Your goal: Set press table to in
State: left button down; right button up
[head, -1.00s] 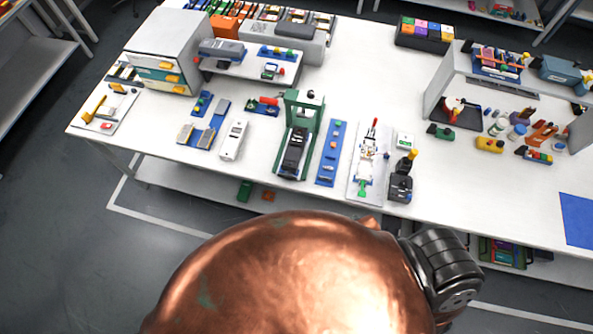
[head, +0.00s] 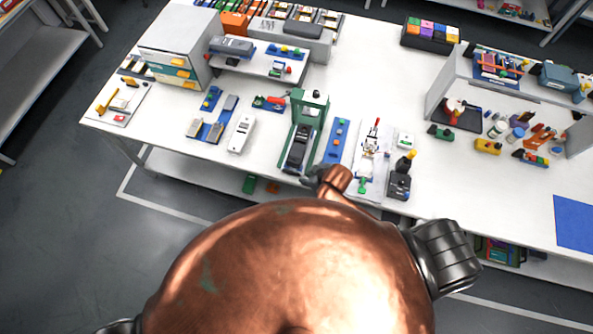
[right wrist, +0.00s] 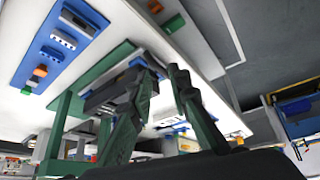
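The green press (head: 308,107) stands near the front edge of the workbench. Its dark press table (head: 297,152) lies on the base, with much of it in front of the upright frame. My right gripper (head: 318,176) is just in front of the press, close to the table's front end; my own arm partly hides it. In the right wrist view its two dark fingers (right wrist: 162,74) are spread apart. The dark press table (right wrist: 108,94) shows beyond them, partly behind the left finger. I cannot tell whether a finger touches it. My left gripper is not in view.
A blue strip with small parts (head: 337,140) and a white board with a fixture (head: 371,160) stand right of the press. A white device (head: 241,134) lies to its left. The bench (head: 440,190) has free room toward the front right.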

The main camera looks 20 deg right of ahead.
jog(key=w+a+r+n+p, duration=0.1)
jog(key=w+a+r+n, duration=0.1)
jog(key=w+a+n, duration=0.15)
jog(key=shift+n+g, duration=0.6)
jog(key=shift+n, duration=0.25)
jog(key=shift+w+d+f+p, duration=0.3)
jog(key=shift+w+f, duration=0.2)
jog(key=shift+f, duration=0.95)
jog(key=shift+w+d+f+p, duration=0.15)
jog(key=shift+w+f+p, duration=0.25)
jog(key=shift+f, duration=1.05)
jog(key=shift+w+d+f+p, duration=0.25)
jog(key=shift+w+f, duration=0.3)
jog(key=shift+f, duration=0.9)
grip_shut()
